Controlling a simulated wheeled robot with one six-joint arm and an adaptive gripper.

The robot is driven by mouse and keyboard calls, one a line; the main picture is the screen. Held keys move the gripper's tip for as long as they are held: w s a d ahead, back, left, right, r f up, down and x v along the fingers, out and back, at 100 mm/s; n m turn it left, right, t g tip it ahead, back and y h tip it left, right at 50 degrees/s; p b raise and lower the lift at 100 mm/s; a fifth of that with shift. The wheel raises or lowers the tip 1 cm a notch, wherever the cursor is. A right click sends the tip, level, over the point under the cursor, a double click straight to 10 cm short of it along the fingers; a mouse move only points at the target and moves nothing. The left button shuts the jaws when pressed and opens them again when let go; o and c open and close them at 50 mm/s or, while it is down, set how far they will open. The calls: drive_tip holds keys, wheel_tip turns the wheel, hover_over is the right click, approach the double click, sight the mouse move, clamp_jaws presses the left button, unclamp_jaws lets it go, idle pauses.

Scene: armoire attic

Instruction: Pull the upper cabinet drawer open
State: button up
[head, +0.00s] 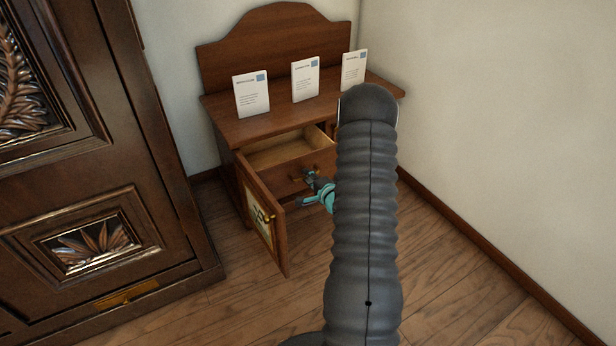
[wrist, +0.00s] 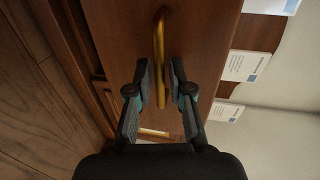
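The wooden cabinet (head: 262,128) stands against the back wall. Its upper drawer (head: 292,150) is pulled out, and its pale empty inside shows. The drawer front (wrist: 205,50) fills the middle of the wrist view, with a long brass handle (wrist: 160,45) on it. My gripper (head: 314,188) is at the drawer front in the head view. In the wrist view its fingers (wrist: 160,82) are drawn in close on both sides of the handle, with the bar between them. My arm hides the right part of the cabinet in the head view.
A cabinet door (head: 263,218) with a picture panel hangs open below the drawer, close to my gripper. Three white cards (head: 305,80) stand on the cabinet top. A large carved armoire (head: 90,190) stands at left. The wooden floor (head: 450,290) at right is clear.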

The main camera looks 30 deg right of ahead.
drive_tip(key=v, duration=1.1)
drive_tip(key=shift+s+d, duration=0.1)
drive_tip(key=s+d+f+n+g, duration=0.1)
drive_tip(key=s+f+n+g, duration=0.35)
drive_tip(key=f, duration=0.45)
drive_tip(key=s+n+g+h, duration=0.1)
drive_tip(key=s+n+g, duration=0.2)
drive_tip(key=s+g, duration=0.45)
drive_tip(key=s+a+r+n+p, duration=0.1)
drive_tip(key=s+a+r+n, duration=0.2)
drive_tip(key=a+r, duration=0.6)
drive_tip(key=s+a+r+n+t+y+p, duration=0.1)
drive_tip(key=s+a+r+n, duration=0.3)
drive_tip(key=a+r, duration=0.6)
drive_tip(key=s+a+r+n+t+p, duration=0.1)
drive_tip(key=s+a+r+n, duration=0.3)
drive_tip(key=a+r, duration=0.6)
wheel_tip(320, 180, up, 10)
drive_tip(key=shift+s+a+f+y, duration=0.1)
drive_tip(key=shift+s+a+y, duration=0.05)
drive_tip(key=shift+s+y, duration=0.3)
